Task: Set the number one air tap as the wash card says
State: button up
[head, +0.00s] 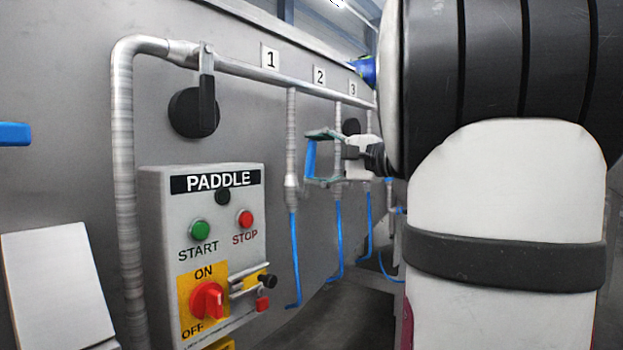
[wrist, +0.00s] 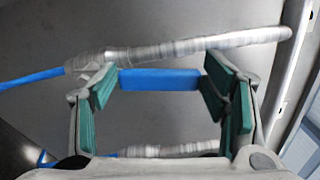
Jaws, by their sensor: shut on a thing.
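The number one air tap (head: 291,190) sits on the first drop pipe, below the plate marked 1 (head: 270,57). Its blue handle (head: 310,160) stands upright beside the pipe. My gripper (head: 319,158) is shut on this handle, with one finger above and one below. In the wrist view, the blue handle (wrist: 160,80) spans between the green finger pads. It lies roughly in line with the ribbed pipe (wrist: 190,48). The tap body (wrist: 88,63) shows at the left, partly behind a finger. No readable wash card is in view.
A PADDLE control box (head: 205,250) is at lower left, with a red knob (head: 208,300). Drop pipes under plates 2 (head: 319,76) and 3 (head: 352,88) stand close behind my gripper. A blank pale panel (head: 60,285) is at far left. My arm covers the right side.

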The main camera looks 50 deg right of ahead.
jog(key=shift+a+n+b, duration=0.8)
jog(key=shift+n+b, duration=0.3)
jog(key=shift+b, duration=0.25)
jog(key=shift+a, duration=0.1)
jog(key=o, duration=1.7)
jog(key=s, duration=0.8)
jog(key=s+d, duration=0.1)
jog(key=s, duration=0.3)
jog(key=shift+f, duration=0.1)
